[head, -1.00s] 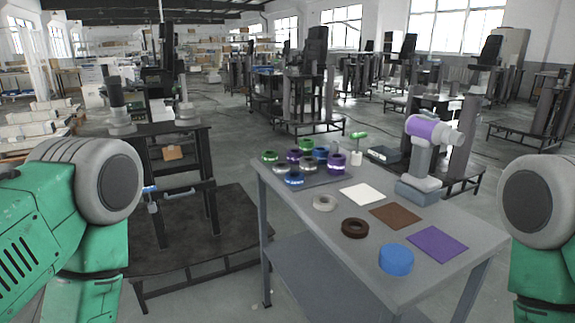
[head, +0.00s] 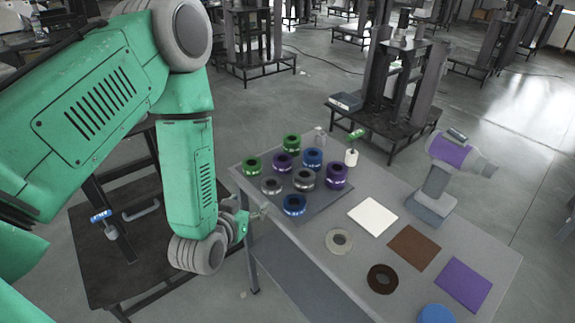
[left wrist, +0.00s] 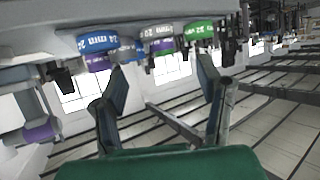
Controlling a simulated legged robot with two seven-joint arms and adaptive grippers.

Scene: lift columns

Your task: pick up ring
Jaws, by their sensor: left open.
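Several rings stand on a dark mat (head: 322,205) at the table's far left: green (head: 291,143), purple (head: 336,176), blue (head: 294,205) and grey (head: 271,186) among them. A flat pale ring (head: 339,242) and a flat dark brown ring (head: 382,279) lie on the bare table. My left gripper (head: 263,211) is open and empty, at the table's left edge just left of the near blue ring. In the left wrist view, which looks upside down, the open fingers (left wrist: 160,88) are apart from the blue ring (left wrist: 98,45) and green ring (left wrist: 198,31). My right gripper is not in view.
The grey table (head: 490,247) holds white (head: 372,216), brown (head: 414,247) and purple (head: 463,285) squares. A blue round block (head: 436,314) is at the front. A grey stand with a purple-banded tool (head: 452,152) stands at the right. A dark bench (head: 130,255) is left.

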